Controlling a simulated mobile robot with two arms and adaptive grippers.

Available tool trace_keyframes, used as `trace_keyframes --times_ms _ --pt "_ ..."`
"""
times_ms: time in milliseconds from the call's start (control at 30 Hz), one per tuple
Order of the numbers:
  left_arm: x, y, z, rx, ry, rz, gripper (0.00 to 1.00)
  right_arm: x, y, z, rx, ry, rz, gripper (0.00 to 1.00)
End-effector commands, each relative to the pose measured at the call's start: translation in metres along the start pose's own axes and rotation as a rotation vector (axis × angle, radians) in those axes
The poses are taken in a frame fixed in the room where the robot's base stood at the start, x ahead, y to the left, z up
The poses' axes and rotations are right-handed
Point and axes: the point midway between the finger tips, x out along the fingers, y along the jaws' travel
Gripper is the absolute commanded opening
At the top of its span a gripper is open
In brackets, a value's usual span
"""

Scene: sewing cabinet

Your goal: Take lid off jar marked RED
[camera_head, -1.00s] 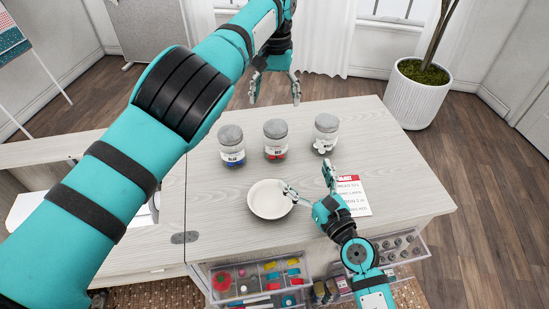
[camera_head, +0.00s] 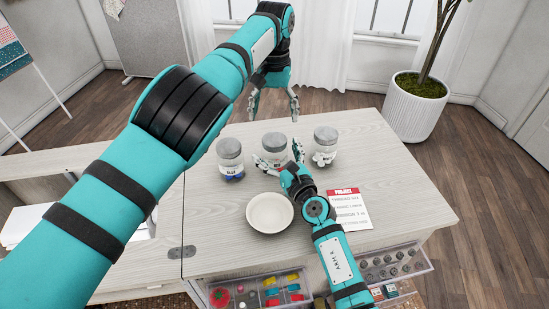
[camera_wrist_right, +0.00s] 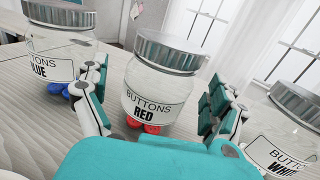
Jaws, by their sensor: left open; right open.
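The jar marked RED (camera_wrist_right: 155,88) stands upright on the table between two similar jars, with red buttons at its bottom. Its grey lid (camera_wrist_right: 170,50) is on; the jar also shows in the head view (camera_head: 274,149), partly hidden by my right gripper. My right gripper (camera_head: 277,160) is open, its fingers on either side of the RED jar's lower body in the wrist view; I cannot tell whether they touch it. My left gripper (camera_head: 274,106) is open and empty, above and behind the jars, pointing down.
The BLUE jar (camera_head: 230,160) stands to the left and the WHITE jar (camera_head: 325,146) to the right, both close by. A white bowl (camera_head: 270,213) sits in front. A project card (camera_head: 350,208) lies at right. Open drawers (camera_head: 262,291) jut out below the table's front edge.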

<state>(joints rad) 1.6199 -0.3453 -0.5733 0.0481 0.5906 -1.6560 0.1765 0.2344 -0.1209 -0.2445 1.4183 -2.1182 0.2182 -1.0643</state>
Motion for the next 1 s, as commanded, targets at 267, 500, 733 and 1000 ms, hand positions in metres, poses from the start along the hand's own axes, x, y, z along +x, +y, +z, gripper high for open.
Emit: trace_keyframes --times_ms 267,500,733,1000 --pt "0.000 0.000 0.000 0.000 0.000 0.000 0.82 0.022 0.000 -0.001 -0.002 0.001 0.000 0.96" --pt "0.000 0.000 0.000 0.000 0.000 0.000 0.82 0.023 -0.001 0.000 -0.002 0.000 -0.001 0.96" --pt "0.000 0.000 0.000 0.000 0.000 0.000 0.82 0.023 -0.001 0.000 -0.002 0.000 -0.001 0.71" --pt "0.000 0.000 0.000 0.000 0.000 0.000 0.82 0.023 -0.001 0.000 -0.001 0.001 -0.001 0.35"
